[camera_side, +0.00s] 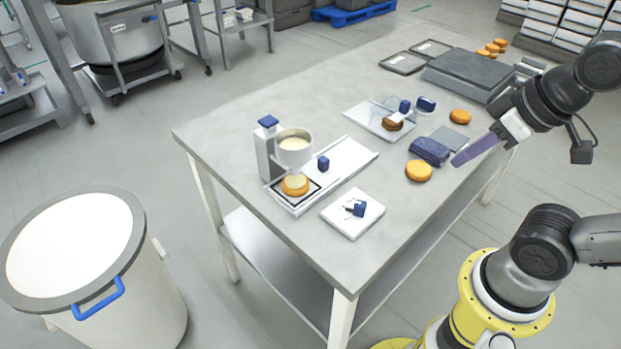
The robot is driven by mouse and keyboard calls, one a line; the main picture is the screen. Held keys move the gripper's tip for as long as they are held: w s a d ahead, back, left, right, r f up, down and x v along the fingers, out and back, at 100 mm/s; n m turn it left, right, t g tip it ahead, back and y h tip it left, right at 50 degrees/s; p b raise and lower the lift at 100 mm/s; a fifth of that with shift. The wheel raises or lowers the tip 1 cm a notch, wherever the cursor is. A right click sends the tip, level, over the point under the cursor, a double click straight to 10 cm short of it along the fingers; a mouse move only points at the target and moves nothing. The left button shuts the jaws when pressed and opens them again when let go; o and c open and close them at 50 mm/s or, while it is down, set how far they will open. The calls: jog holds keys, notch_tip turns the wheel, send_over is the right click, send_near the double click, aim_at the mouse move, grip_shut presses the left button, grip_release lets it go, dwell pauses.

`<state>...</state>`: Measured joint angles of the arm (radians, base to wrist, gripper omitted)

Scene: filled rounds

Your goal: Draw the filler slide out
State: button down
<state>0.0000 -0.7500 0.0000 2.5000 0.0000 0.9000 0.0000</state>
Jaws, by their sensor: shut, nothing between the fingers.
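The filler (264,150) stands near the left end of the table, a pale post with a blue cap and a round hopper (294,157) of cream-coloured filling. A long white slide (345,158) lies at its foot, running back to the right, with a blue knob (323,163) standing on it. An orange-brown round (295,188) with a pale top sits below the hopper, inside a dark outline at the slide's near end. My gripper (457,162), with purple fingers, is shut and empty. It is over the table's right edge, well apart from the knob.
A white square plate with a blue-handled tool (358,209) lies in front of the slide. A loose round (418,170) and a folded dark-blue cloth (429,151) lie near my gripper. Behind are a clear-and-white tray (363,121), another round (460,117) and a grey slab (470,72).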

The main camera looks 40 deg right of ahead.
dwell(0.4)
jog(key=c, duration=1.3)
grip_release()
jog(key=shift+s, duration=0.1)
jog(key=o, duration=0.5)
jog(key=r, duration=0.1)
jog(key=w+r, duration=0.1)
jog(key=shift+w+r, duration=0.2)
jog(key=shift+r, duration=0.2)
jog(key=shift+o, duration=0.6)
jog(key=w+r, duration=0.1)
jog(key=w, duration=0.1)
jog(key=w+r, duration=0.1)
jog(key=r, duration=0.1)
jog(key=shift+w, duration=0.4)
jog(key=g, duration=0.5)
send_over(324, 159)
notch_tip(324, 159, down, 10)
jog(key=r, duration=0.1)
jog(key=shift+g, duration=0.3)
notch_tip(324, 159, down, 15)
